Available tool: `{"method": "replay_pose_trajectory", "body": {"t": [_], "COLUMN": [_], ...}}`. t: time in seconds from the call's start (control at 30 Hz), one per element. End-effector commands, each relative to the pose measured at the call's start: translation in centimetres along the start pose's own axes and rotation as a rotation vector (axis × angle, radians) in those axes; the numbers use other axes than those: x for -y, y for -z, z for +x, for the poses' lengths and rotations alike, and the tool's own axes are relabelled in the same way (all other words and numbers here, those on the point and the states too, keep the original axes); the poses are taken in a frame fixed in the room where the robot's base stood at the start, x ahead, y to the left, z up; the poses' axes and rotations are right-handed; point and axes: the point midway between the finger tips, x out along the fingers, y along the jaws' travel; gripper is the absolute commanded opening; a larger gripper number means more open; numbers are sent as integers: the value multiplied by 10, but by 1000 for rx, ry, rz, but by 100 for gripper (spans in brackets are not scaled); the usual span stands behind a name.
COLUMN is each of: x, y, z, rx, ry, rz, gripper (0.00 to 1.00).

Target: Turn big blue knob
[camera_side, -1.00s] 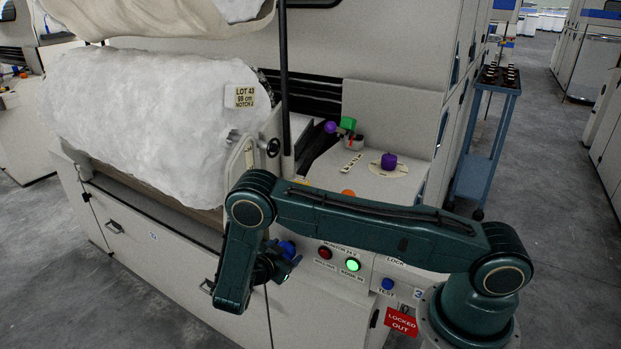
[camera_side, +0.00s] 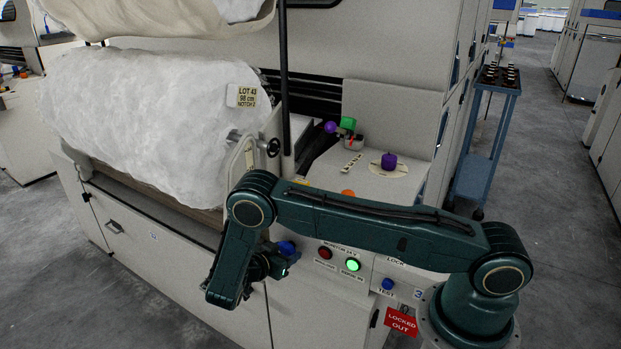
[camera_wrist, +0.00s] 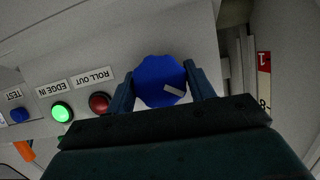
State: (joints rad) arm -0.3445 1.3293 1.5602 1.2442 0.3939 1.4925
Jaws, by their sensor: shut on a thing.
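The big blue knob (camera_wrist: 157,82) has a scalloped rim and a pale pointer mark, which slants in the wrist view. It sits on the front panel of the machine. My gripper (camera_wrist: 162,88) has one finger on each side of the knob and is shut on it.
A red lamp (camera_side: 325,253) and a lit green lamp (camera_side: 352,265) sit right of the knob. A small blue TEST button (camera_side: 388,284) and a red LOCKED OUT sign (camera_side: 401,321) are farther right. A white fibre roll (camera_side: 145,110) lies above left.

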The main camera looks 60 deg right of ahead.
Motion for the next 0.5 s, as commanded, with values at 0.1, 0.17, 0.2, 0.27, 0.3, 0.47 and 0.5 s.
{"method": "replay_pose_trajectory", "body": {"t": [0.1,0.17,0.2,0.27,0.3,0.47,0.5], "x": [0,0,0,0,0,0,0], "y": [1,1,1,1,1,1,0], "z": [0,0,0,0,0,0,0], "rx": [-2,-2,-2,-2,-2,-1,-1], "ry": [-1,-1,-1,0,0,0,0], "rz": [1,1,2,2,2,2,2], "gripper": [31,31,31,59,67,75,75]}}
